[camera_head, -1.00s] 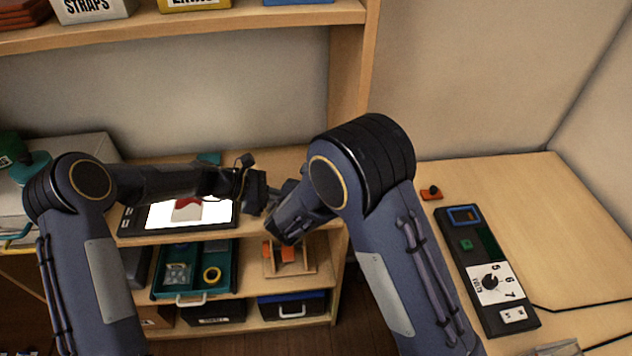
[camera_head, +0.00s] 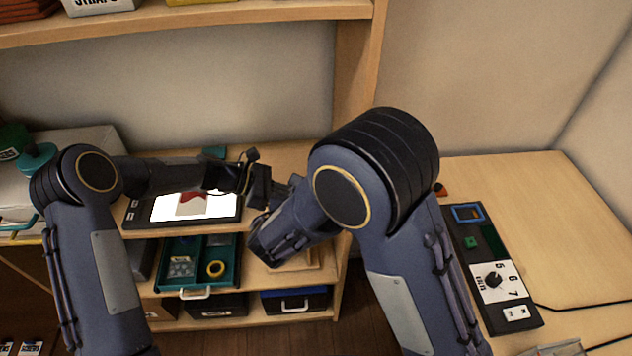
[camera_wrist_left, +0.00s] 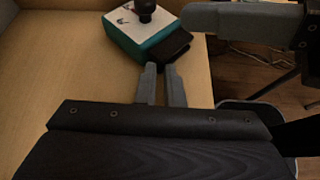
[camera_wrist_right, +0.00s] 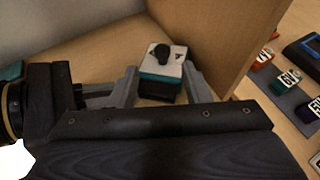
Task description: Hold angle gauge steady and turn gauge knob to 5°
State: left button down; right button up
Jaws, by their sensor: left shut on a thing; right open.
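The angle gauge (camera_wrist_left: 152,38) is a teal box with a white face, a black knob (camera_wrist_left: 145,8) on top and a black tab (camera_wrist_left: 170,47) on its side. It stands on the wooden shelf. My left gripper (camera_wrist_left: 161,68) is shut on the gauge's black tab, its fingertips close together. In the right wrist view the gauge (camera_wrist_right: 157,84) and knob (camera_wrist_right: 161,53) show between the spread fingers of my right gripper (camera_wrist_right: 163,88), which is open. I cannot tell whether these fingers touch the gauge. In the head view my arms hide the gauge.
A screen (camera_head: 225,207) lies on the shelf to the left. Teal drawer (camera_head: 235,272) below holds a yellow ring. An upright wooden panel (camera_wrist_right: 205,35) stands close behind the gauge. A black panel with a dial (camera_head: 492,280) lies on the right-hand table.

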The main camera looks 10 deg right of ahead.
pick_arm(q)
jog(key=shift+d+r, duration=0.15)
jog(key=shift+d, duration=0.05)
pick_arm(e)
jog(key=v, duration=0.3)
jog(key=shift+s+a+r, duration=0.15)
jog(key=shift+s, duration=0.15)
pick_arm(q)
jog(key=c, duration=1.5)
grip_release()
jog(key=shift+a, duration=0.15)
